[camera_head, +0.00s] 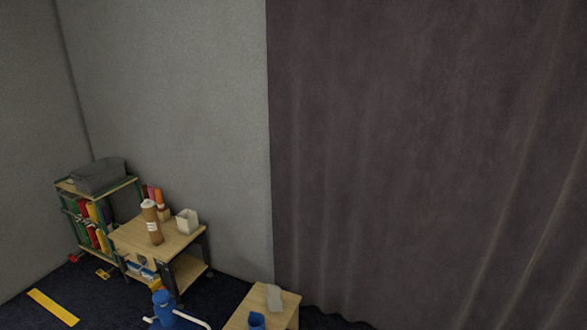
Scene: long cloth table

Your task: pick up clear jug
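I cannot make out a clear jug for certain. A pale grey upright object (274,298) stands on a small wooden table (262,312) at the bottom edge; it is too small to tell what it is. A blue cup-like object (256,320) is beside it, partly cut off by the frame. Neither of my grippers is in view.
A wooden desk (180,238) holds a brown cylinder (151,222) and a whitish open container (187,221). A green-framed shelf (98,186) stands behind left. A blue object (163,308) with white arms is on the dark floor. A dark curtain (420,150) fills the right.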

